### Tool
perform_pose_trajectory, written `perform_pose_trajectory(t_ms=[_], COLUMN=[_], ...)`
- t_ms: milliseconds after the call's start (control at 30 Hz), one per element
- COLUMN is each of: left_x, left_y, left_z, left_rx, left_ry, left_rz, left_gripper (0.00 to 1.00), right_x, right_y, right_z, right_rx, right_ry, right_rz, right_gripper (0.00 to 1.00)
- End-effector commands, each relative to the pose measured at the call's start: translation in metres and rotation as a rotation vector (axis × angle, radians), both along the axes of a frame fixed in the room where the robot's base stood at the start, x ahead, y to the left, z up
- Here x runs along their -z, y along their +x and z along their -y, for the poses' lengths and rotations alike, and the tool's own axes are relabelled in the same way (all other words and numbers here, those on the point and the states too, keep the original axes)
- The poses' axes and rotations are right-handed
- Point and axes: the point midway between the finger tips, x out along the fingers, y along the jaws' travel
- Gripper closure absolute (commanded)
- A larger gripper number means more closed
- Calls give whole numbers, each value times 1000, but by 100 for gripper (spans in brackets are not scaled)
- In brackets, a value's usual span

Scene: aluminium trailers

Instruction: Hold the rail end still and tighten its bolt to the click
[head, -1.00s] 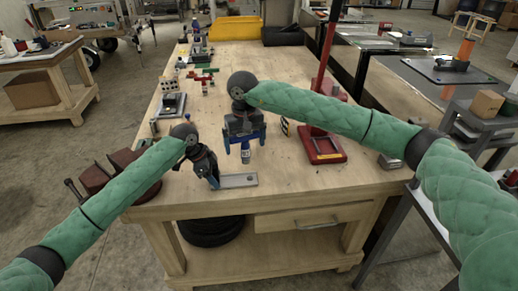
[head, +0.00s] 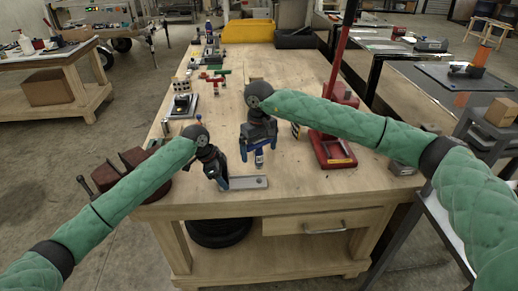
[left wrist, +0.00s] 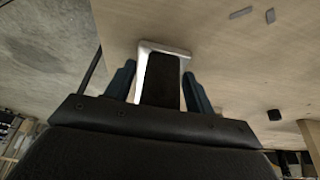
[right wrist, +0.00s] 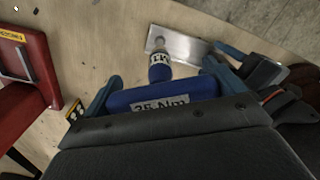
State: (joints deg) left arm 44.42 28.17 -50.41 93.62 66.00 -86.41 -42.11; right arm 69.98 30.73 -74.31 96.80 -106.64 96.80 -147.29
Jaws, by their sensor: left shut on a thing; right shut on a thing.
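The rail end (head: 250,182) is a flat silver piece on the table near its front edge. My left gripper (head: 222,183) is shut on its left part; in the left wrist view its pale edge (left wrist: 163,45) shows between the fingers (left wrist: 160,85). My right gripper (head: 258,143) is shut on a blue tool (head: 259,158) above the rail end's right part. In the right wrist view the tool's wide blue handle (right wrist: 163,93) bears a label that looks like "25 Nm". Its narrow lower end points at the rail end (right wrist: 180,46). The bolt is not clearly visible, and I cannot tell whether the tool touches it.
A red stand (head: 330,150) with a tall post is right of my right gripper. A dark red-brown object (head: 138,172) lies under my left arm. Small parts (head: 213,83) lie farther back at the left. The table's right front is mostly clear.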

Motion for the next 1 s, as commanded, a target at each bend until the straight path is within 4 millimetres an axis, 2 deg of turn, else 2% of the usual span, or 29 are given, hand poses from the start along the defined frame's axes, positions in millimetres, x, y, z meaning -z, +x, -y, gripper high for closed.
perform_pose_trajectory(t_ms=[1000], left_x=[0], left_y=[0], left_z=[0], left_rx=[0], left_ry=[0], left_rz=[0], left_gripper=[79], right_x=[48], right_y=[0], right_z=[0], right_rx=[0], right_ry=[0], right_rz=[-1], right_gripper=[37])
